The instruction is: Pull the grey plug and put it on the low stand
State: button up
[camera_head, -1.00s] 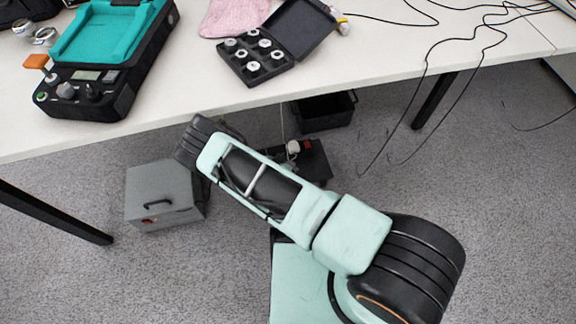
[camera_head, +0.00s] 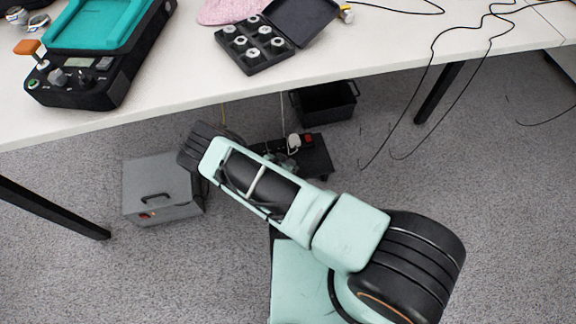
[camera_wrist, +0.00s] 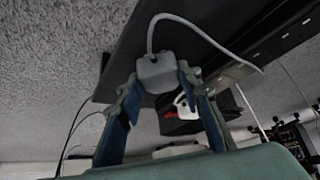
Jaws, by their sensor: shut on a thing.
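The grey plug (camera_wrist: 156,72), a blocky piece with a pale cable arching from it, is between my fingertips in the wrist view. My gripper (camera_wrist: 158,82) is shut on it. Behind it is a long dark slab (camera_wrist: 125,75); whether the plug touches it or is seated in it, I cannot tell. In the head view my forearm hides most of my gripper, beside a low black stand (camera_head: 318,162) on the floor under the table.
A grey box (camera_head: 150,180) with a handle stands on the floor left of my arm. A black bin (camera_head: 325,100) is behind the stand. The white table (camera_head: 190,95) overhangs them, with dark legs (camera_head: 438,92) and hanging cables (camera_head: 398,125).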

jog(key=shift+f+b, duration=0.4)
jog(key=shift+b, duration=0.2)
jog(key=o, duration=1.2)
jog(key=shift+p+v, duration=1.3)
jog(key=shift+v, duration=1.2)
jog(key=v, duration=1.2)
